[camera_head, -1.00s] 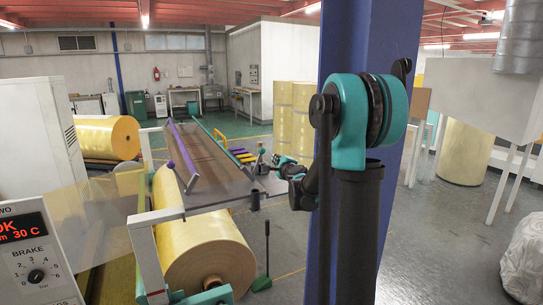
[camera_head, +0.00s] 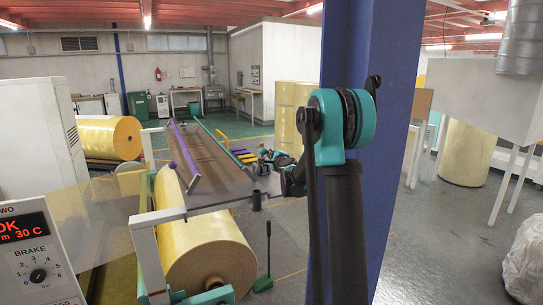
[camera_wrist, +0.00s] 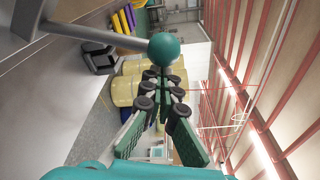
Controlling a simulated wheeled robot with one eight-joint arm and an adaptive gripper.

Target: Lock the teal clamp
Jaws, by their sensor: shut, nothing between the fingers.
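The teal clamp's lever ends in a teal ball knob (camera_wrist: 164,49), with a grey rod (camera_wrist: 95,35) running to the left in the wrist view. My gripper (camera_wrist: 163,77) points at the knob, its fingers closed together with nothing between them. The fingertips appear at or just behind the knob; I cannot tell whether they touch. In the head view my gripper (camera_head: 266,154) is at the right edge of the splice table (camera_head: 220,172), near the end of the long teal bar (camera_head: 216,134). The knob is hidden or too small to tell there.
A purple clamp bar (camera_head: 183,148) lies along the table's left side. A large yellow roll (camera_head: 200,235) sits below the table. A blue column (camera_head: 378,150) stands close behind my arm. Grey floor (camera_head: 430,240) is open at the right.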

